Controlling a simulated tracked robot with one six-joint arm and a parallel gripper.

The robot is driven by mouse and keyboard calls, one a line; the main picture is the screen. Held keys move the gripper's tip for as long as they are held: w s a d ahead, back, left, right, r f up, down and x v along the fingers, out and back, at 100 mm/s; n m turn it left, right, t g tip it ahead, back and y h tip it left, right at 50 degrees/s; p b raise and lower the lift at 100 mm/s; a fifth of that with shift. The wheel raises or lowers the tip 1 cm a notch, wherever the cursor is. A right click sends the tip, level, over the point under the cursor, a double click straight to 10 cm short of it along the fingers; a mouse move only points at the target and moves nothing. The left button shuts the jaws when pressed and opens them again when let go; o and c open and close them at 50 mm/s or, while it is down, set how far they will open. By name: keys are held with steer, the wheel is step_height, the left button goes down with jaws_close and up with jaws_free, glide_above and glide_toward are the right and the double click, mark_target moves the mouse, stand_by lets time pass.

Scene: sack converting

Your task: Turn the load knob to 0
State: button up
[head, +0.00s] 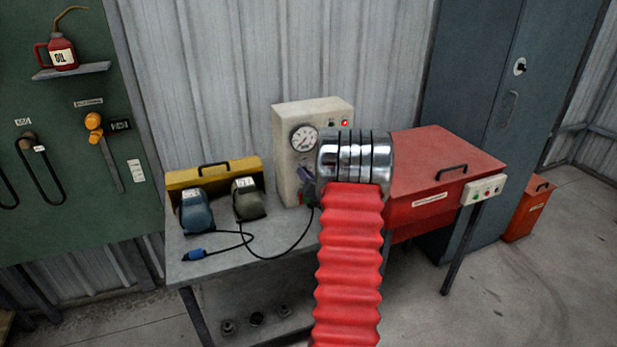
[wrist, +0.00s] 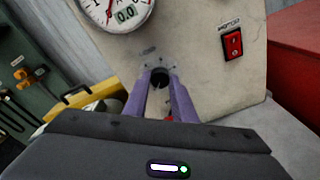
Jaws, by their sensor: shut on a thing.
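The load knob (wrist: 159,78) is a small dark round knob on the front of the beige panel (wrist: 200,75), with scale marks around it. My gripper (wrist: 161,84) has two purple fingers that are shut on the knob, one on each side. The knob's pointer is too small and covered to read. In the head view my arm hides the knob, and only a bit of purple finger shows at the panel. Above the knob is a round gauge (wrist: 112,10) whose digital readout shows 0.0.
A red rocker switch (wrist: 233,43) sits right of the knob. The panel stands on a grey bench with a blue device (head: 194,212), a dark green device (head: 248,200), cables and a yellow box (head: 215,175). A red cabinet (head: 440,165) stands close on the right.

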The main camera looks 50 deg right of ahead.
steer(key=o, duration=0.8)
steer(key=shift+s+f, duration=0.1)
steer(key=shift+f, duration=0.25)
steer(key=shift+c, duration=0.2)
steer(key=shift+o, duration=1.4)
steer(key=shift+r, duration=0.15)
steer(key=shift+r, duration=0.1)
steer(key=v, duration=1.3)
steer(key=shift+s+a, duration=0.15)
steer(key=shift+s, duration=0.15)
